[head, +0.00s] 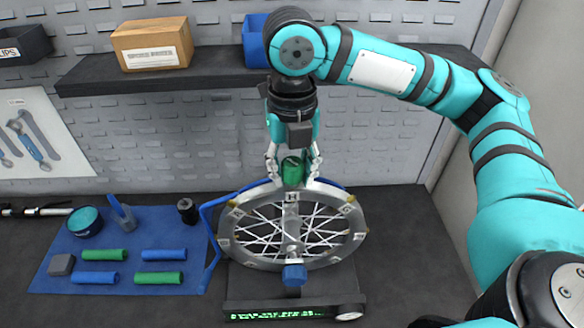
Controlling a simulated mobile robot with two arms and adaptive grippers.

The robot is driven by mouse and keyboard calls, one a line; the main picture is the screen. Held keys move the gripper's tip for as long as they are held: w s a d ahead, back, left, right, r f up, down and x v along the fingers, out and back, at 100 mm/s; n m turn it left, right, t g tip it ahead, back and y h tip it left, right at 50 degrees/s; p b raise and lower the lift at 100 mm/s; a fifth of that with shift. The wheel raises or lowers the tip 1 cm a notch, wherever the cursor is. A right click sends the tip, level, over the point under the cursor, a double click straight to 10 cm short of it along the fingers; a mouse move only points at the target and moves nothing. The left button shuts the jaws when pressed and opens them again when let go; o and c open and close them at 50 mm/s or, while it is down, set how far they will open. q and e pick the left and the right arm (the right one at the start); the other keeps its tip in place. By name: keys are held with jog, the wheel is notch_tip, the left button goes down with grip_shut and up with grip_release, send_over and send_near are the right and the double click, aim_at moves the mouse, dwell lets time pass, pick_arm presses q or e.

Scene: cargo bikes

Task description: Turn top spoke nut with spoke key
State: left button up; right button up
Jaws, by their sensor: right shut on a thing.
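A spoked wheel (346,235) is held in a truing stand (298,305) on the bench. Pale spokes run across it, and small lettered marks sit around its grey rim. My right gripper (293,172) hangs just above the top of the rim, fingers pointing down. It is shut on a green piece (292,168), which appears to be the spoke key. The top spoke nut is hard to make out under the fingers, near a lettered mark (291,197); I cannot tell whether the key touches it. My left gripper is out of view.
A blue mat (135,214) at the left carries green and blue cylinders, a round tin (85,222), a grey block (61,265) and a dark pot (187,211). A shelf (200,76) with a cardboard box (152,44) and blue bin (255,42) is behind.

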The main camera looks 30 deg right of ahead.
grip_shut()
jog(key=shift+f+p, duration=0.1)
jog(key=shift+p, duration=0.4)
dwell(0.8)
jog(key=shift+s+m+p, duration=0.1)
jog(key=shift+m+p, duration=0.2)
jog(key=shift+p, duration=0.25)
jog(key=m+p, duration=0.2)
jog(key=p, duration=0.1)
jog(key=shift+m, duration=0.9)
jog(key=shift+f+m, duration=0.1)
jog(key=shift+m, duration=0.7)
